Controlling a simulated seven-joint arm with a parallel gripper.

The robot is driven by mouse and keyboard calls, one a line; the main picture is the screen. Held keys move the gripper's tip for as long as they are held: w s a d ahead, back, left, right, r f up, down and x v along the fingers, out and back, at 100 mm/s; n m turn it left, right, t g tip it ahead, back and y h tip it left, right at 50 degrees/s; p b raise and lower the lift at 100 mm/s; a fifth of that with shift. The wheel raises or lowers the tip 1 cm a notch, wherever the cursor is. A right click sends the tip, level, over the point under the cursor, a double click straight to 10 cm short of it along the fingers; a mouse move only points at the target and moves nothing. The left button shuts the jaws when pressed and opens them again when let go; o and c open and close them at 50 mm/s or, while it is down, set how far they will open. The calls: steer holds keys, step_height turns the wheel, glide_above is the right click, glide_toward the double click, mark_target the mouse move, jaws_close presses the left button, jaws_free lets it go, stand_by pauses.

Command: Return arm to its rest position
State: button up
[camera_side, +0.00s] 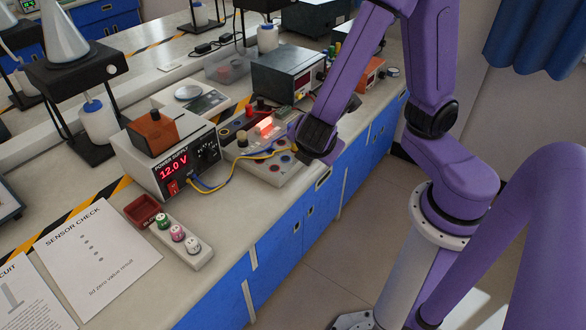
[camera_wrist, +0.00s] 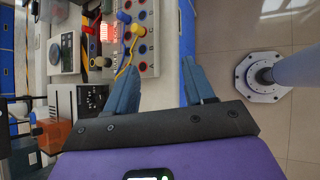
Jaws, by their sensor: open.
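My purple arm reaches over the lab bench in the side view, with its dark wrist above the front edge of a connection board (camera_side: 270,171). In the wrist view my gripper (camera_wrist: 160,78) shows two blue fingers spread wide apart, with nothing between them. The left finger overlaps the lower part of the board (camera_wrist: 147,50); the right finger is over the bench edge and floor. The fingertips are hidden behind the wrist in the side view. A yellow lead (camera_side: 225,182) runs from the power supply (camera_side: 170,160), reading 12.0 V, to the board, where a red light glows.
Paper sheets (camera_side: 97,248) lie at the left. Another instrument (camera_side: 288,73) stands behind the board.

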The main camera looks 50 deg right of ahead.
steer(key=s+r+m+g+y, duration=0.4)
steer(key=s+y, duration=0.4)
steer(key=s, duration=0.4)
steer(key=shift+s+a+r+m+g, duration=0.2)
steer(key=shift+s+a+m+g, duration=0.15)
steer(key=shift+m, duration=0.35)
